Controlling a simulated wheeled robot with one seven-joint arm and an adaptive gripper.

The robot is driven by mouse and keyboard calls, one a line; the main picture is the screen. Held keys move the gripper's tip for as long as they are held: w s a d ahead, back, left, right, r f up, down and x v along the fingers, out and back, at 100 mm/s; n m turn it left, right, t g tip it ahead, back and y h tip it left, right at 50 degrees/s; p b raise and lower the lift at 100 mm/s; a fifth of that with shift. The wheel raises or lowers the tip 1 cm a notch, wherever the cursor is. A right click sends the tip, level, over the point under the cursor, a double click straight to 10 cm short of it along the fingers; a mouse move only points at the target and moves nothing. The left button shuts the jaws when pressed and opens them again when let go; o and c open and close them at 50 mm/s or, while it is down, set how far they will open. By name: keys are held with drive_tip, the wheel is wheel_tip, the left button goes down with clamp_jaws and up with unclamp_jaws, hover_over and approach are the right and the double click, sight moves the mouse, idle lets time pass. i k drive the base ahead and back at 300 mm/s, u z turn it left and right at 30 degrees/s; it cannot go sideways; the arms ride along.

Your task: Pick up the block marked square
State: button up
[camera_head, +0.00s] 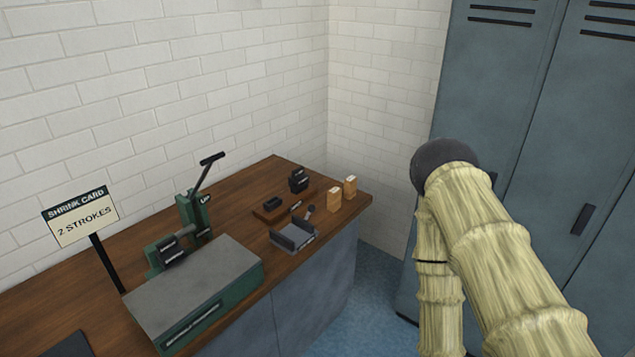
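Two small light-wood blocks stand upright at the far right end of the wooden bench top; one is nearer (334,201) and the other is just behind it to the right (350,187). Any marks on them are too small to read, so I cannot tell which block is marked square. A dark block with a small pale label (298,180) stands to their left. My arm shows at the right, pale and bent at a dark joint, apart from the bench. My gripper is out of view.
A dark wooden base with small black parts (272,204) and a grey open tray (292,237) sit left of the blocks. A green lever machine (195,215) and a sign reading "2 STROKES" (83,222) stand farther left. Blue-grey lockers (510,95) stand at right.

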sight(351, 183)
drive_tip(key=u, duration=0.3)
drive_tip(key=i, duration=0.95)
drive_tip(key=u, duration=0.05)
